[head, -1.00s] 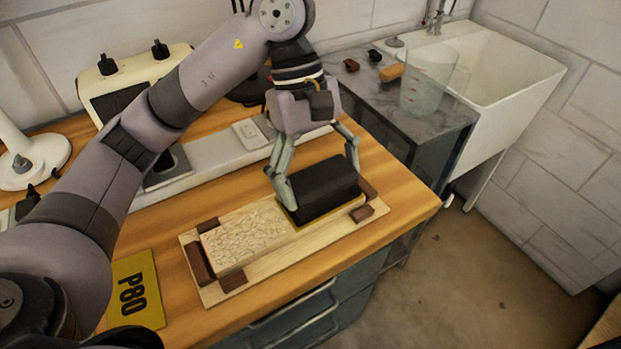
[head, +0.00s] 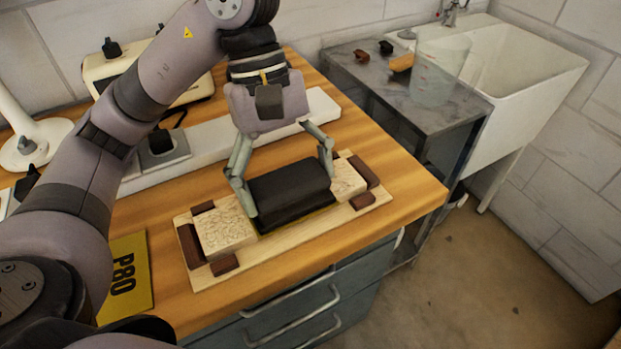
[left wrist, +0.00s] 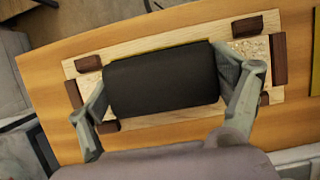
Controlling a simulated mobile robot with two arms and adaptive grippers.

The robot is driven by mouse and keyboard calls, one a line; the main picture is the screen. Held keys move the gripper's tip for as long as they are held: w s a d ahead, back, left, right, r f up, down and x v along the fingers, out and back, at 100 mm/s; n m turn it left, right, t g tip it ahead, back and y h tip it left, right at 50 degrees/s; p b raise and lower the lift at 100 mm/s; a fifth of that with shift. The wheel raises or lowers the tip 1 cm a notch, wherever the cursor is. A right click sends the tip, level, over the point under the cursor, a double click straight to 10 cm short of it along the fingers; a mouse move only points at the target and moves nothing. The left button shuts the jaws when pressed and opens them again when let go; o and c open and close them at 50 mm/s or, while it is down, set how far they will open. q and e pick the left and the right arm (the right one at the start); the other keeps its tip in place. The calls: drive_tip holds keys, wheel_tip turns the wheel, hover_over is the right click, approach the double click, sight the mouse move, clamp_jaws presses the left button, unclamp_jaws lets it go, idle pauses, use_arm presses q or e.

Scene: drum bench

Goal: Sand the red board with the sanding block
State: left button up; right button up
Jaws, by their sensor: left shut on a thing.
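My left gripper (head: 282,183) is shut on the black sanding block (head: 289,193), with one finger at each end of it. The block rests on the middle of a pale, rough-textured board, and a thin yellow edge shows under it. The board shows on both sides of the block, its left part (head: 223,229) and its right part (head: 347,180); it looks pale, not red. In the left wrist view the block (left wrist: 162,78) sits between both fingers (left wrist: 161,92) and hides the board's middle. My right gripper is not in view.
Dark brown stops (head: 190,246) hold the board on a light wooden base (head: 294,245). A yellow P80 sheet (head: 127,274) lies at left on the bench. A white rail and a cream machine (head: 97,72) stand behind. A grey counter and a sink (head: 520,70) are at right.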

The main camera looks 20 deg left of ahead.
sight(238, 230)
use_arm(q)
drive_tip(key=s+a, duration=0.1)
drive_tip(key=a+f+b, duration=0.1)
drive_tip(key=a, duration=0.1)
drive_tip(key=s+a, duration=0.1)
drive_tip(key=a, duration=0.1)
drive_tip(key=shift+s+f, duration=0.15)
drive_tip(key=shift+s, duration=0.15)
drive_tip(key=c, duration=0.3)
drive_tip(key=shift+s+a, duration=0.2)
drive_tip(key=shift+s, duration=0.15)
drive_tip(key=shift+s+a+r+b, duration=0.15)
drive_tip(key=shift+s+b, duration=0.05)
drive_tip(key=shift+s, duration=0.25)
drive_tip(key=shift+s+a+r+b, duration=0.1)
drive_tip(key=shift+s+a+b, duration=0.1)
drive_tip(key=shift+s, duration=0.2)
drive_tip(key=shift+s+d+r, duration=0.1)
drive_tip(key=shift+s, duration=0.25)
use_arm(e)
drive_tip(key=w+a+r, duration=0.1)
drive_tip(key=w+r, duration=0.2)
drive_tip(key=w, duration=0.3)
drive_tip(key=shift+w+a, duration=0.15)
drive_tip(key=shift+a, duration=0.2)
use_arm(q)
drive_tip(key=shift+r, duration=0.15)
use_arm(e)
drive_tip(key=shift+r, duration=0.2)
